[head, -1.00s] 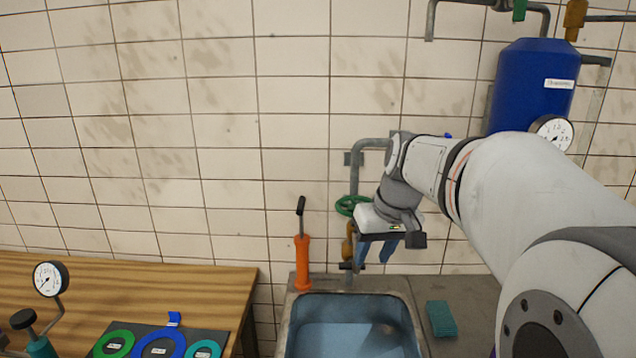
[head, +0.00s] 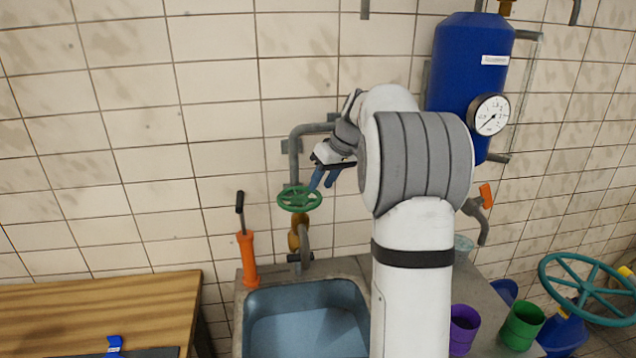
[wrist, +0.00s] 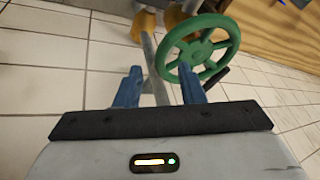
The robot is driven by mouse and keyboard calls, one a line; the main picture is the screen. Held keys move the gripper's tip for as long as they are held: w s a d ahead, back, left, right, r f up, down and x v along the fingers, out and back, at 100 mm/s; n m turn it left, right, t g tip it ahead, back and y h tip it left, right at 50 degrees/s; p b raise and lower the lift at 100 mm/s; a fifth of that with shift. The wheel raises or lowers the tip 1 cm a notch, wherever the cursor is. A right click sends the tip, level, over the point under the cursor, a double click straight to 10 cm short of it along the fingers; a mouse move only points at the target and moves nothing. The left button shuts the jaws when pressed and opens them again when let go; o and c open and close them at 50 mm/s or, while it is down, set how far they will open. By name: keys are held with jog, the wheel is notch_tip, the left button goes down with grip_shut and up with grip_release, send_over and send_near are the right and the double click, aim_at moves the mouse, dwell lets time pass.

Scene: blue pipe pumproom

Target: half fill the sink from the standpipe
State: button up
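The standpipe (head: 294,152) is a grey pipe on the tiled wall with a green handwheel (head: 299,199), a brass valve body (head: 293,240) and a spout (head: 303,250) over the sink's back edge. The metal sink (head: 240,325) stands below; its inside looks blue, and I cannot tell the water level. No stream shows at the spout. My gripper (head: 321,185) is just right of and above the handwheel, apart from it. In the wrist view my gripper (wrist: 160,70) is open and empty, with the green handwheel (wrist: 205,28) beyond the right finger.
An orange hand pump (head: 248,260) stands at the sink's back left corner. A wooden table (head: 100,300) is at the left. A blue tank (head: 468,65) with a gauge hangs at the right. Purple (head: 463,325) and green (head: 522,325) cups stand right of my arm.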

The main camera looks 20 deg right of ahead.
jog(key=shift+x, duration=0.9)
jog(key=shift+s, duration=0.1)
jog(key=shift+c, duration=0.6)
grip_shut()
